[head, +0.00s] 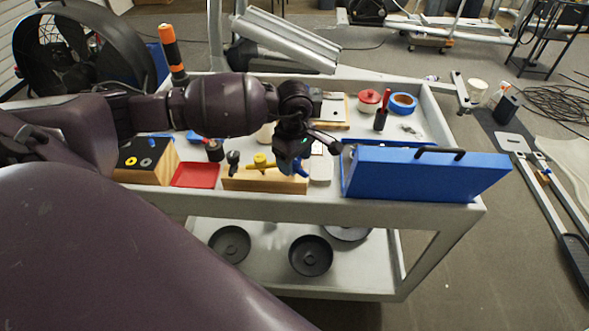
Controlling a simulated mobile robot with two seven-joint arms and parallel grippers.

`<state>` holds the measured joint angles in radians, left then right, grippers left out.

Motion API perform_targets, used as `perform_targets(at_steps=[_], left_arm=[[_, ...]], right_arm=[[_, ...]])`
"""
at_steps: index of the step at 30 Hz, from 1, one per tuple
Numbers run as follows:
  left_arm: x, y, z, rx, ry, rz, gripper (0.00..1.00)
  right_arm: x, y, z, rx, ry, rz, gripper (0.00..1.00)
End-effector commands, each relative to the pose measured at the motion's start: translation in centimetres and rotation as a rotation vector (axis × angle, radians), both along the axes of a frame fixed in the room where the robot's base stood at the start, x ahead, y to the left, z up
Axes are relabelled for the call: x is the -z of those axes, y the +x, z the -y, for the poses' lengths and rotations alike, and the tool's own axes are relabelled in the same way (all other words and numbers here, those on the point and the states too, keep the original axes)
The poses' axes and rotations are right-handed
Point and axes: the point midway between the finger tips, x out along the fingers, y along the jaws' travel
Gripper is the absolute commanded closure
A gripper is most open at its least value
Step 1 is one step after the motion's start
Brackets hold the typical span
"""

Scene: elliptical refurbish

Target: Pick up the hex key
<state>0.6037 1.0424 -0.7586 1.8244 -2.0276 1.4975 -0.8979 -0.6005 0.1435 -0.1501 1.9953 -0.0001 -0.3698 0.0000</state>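A light wooden block (250,180) stands at the front of the grey cart and carries several small handled tools that look like T-handle hex keys. One has a dark handle (232,158), one a yellow handle (262,162). A blue piece (297,168), perhaps a third handle, shows at the block's right end, partly hidden by my gripper. My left gripper (308,152) is over that right end, close to the blue piece. Whether it touches or grips it cannot be told. My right gripper is not in view.
A blue case (425,175) with black handles stands right of the block. A red tray (196,175) and a wooden box (146,162) are to its left. A screwdriver (382,112), blue tape (402,103) and a red-lidded pot (369,100) stand behind on the cart.

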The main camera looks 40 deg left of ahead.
Motion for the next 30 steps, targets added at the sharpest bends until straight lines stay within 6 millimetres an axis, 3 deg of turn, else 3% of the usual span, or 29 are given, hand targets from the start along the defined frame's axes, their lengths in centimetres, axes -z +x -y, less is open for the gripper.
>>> perform_targets(at_steps=[2,12,23,30], left_arm=[[0.0,0.0,0.0,0.0,0.0,0.0,0.48],[0.0,0.0,0.0,0.0,0.0,0.0,0.99],[-0.9,0.1,0.0,0.001,0.0,0.002,1.0],[-5.3,0.1,0.0,0.001,0.002,0.005,1.0]], right_arm=[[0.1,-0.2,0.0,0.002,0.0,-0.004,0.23],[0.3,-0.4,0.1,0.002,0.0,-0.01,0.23],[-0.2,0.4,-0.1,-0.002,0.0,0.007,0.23],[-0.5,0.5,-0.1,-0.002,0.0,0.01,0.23]])
